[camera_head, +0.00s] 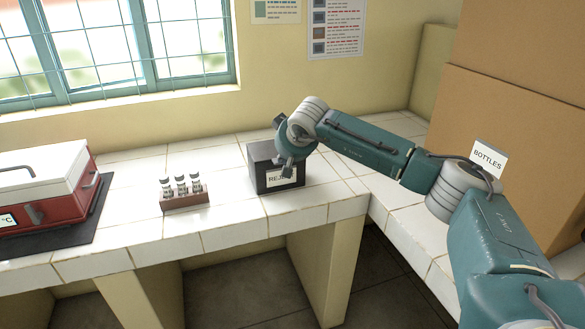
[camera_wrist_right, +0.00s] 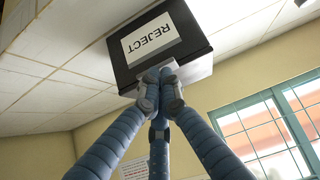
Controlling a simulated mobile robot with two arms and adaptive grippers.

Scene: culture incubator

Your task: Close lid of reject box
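The reject box (camera_head: 263,177) is a dark box with a white REJECT label, standing on the tiled counter. It shows upside down in the right wrist view (camera_wrist_right: 185,22). Its top is partly hidden by my right arm, and I cannot tell how its lid stands. My right gripper (camera_head: 287,168) is in front of the box's upper front edge. In the right wrist view its fingertips (camera_wrist_right: 160,82) are drawn together at that edge, by a pale grey strip (camera_wrist_right: 197,71). They look shut, with nothing clearly held. My left gripper is not in view.
A small rack (camera_head: 184,199) with several capped vials stands left of the box. A red case (camera_head: 68,192) with a white lid sits on a dark mat at the far left. A BOTTLES sign (camera_head: 488,158) and brown cardboard are at the right. The counter's front edge is clear.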

